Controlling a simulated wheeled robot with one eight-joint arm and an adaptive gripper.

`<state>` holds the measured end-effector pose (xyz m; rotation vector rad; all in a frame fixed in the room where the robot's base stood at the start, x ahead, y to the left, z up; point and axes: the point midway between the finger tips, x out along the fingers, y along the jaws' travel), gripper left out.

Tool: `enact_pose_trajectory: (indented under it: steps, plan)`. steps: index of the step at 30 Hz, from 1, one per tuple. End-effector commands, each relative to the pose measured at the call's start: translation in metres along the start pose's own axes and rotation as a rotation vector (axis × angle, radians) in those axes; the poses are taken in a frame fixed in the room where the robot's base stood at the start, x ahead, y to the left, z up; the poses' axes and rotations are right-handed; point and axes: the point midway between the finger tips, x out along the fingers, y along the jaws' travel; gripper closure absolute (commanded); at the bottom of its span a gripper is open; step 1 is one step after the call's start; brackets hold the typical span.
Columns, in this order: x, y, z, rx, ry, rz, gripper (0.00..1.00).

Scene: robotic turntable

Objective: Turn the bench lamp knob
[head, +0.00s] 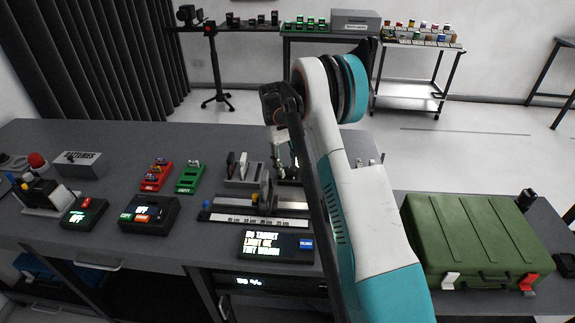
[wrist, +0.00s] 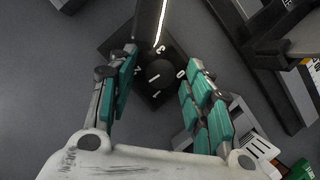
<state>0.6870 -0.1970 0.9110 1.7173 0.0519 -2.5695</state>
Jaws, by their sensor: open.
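In the wrist view, a dark square lamp base (wrist: 150,96) with white marks and characters lies between and beyond my fingers. A round dark knob (wrist: 154,75) with a white line appears on it, though its edge blends into the base. The lamp's dark post (wrist: 147,18) with a bright lit strip rises toward the top of the picture. My gripper (wrist: 162,60) is open, its teal-padded fingers on either side of the knob; contact cannot be told. In the head view, my gripper (head: 282,152) is partly seen beside my arm, which hides most of the lamp.
On the grey bench (head: 110,135) stand a red rack (head: 155,176), a green rack (head: 189,178) and a display (head: 277,246) near the front edge. A green case (head: 476,235) stands at right. In the wrist view, equipment crowds the right side; the left is mostly bare bench.

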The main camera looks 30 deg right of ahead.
Motion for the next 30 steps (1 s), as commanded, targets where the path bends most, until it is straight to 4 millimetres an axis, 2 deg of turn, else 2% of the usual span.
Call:
enact_pose_trajectory:
  steps: [5,18,24,30]
  plan:
    - [-0.014,0.000,0.000,-0.001,0.000,0.000,0.54]
    - [-0.097,0.000,-0.001,0.000,0.000,0.000,0.54]
    - [-0.116,0.000,-0.001,0.000,0.000,0.000,0.54]
    - [-0.120,0.000,0.000,0.000,0.000,0.000,0.54]
